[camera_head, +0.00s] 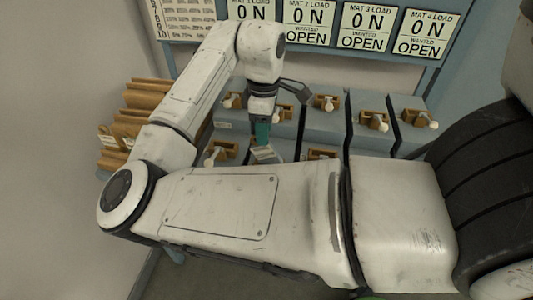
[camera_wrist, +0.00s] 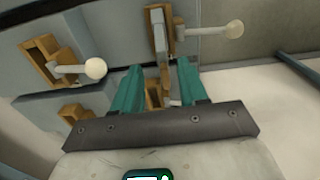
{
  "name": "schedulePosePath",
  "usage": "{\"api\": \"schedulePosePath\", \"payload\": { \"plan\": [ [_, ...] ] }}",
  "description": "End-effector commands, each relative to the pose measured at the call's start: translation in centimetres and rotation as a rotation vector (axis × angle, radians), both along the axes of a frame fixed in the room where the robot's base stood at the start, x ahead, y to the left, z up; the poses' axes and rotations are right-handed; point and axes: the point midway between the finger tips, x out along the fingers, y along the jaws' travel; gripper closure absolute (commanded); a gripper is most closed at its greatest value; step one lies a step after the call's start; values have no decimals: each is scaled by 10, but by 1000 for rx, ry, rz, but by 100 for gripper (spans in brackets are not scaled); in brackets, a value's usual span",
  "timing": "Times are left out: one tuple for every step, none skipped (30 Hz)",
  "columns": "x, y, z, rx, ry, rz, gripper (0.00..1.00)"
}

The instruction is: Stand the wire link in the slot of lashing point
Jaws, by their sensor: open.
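My gripper (camera_wrist: 160,72) has two teal fingers set apart with nothing held between them. In the head view my gripper (camera_head: 262,133) points down over the blue-grey stepped bench. In the wrist view a wooden fitting (camera_wrist: 154,94) shows in the gap between the fingers, beyond them. Past the fingertips is a wooden block (camera_wrist: 151,16) with a grey upright piece in it and a white ball-ended lever (camera_wrist: 235,29) to its right. I cannot pick out the wire link for certain, nor tell which fitting is the named lashing point.
Several wooden fittings with white knobs (camera_head: 373,121) stand on the bench. Another with a ball lever (camera_wrist: 95,68) is left of my fingers. Wooden pieces (camera_head: 118,140) are stacked at the left. Display panels (camera_head: 365,27) read 0 N and OPEN. My arm hides part of the bench.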

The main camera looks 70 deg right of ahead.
Motion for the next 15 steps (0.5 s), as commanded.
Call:
{"api": "schedulePosePath", "payload": {
  "plan": [
    [0, 0, -5, 1, 1, 0, 57],
    [0, 0, -7, 1, 1, 0, 57],
    [-1, 0, -10, 1, 1, -1, 57],
    [-1, 0, -11, 1, 1, -1, 57],
    [-1, 0, -13, 0, 1, -1, 57],
    [-1, 1, -15, 0, 1, -1, 57],
    [-1, 1, -18, 1, 1, -1, 57],
    [-2, 2, -22, 2, 0, -1, 57],
    [-3, 3, -27, 2, 0, 0, 57],
    [-3, 3, -32, 3, 0, -1, 57],
    [-4, 3, -36, 2, 1, -1, 57],
    [-5, 4, -42, 2, 1, -2, 57],
    [-5, 4, -47, 2, 1, -1, 57],
    [-5, 4, -51, 2, 1, -1, 57],
    [-5, 3, -55, 0, 1, 0, 57]
  ]
}}
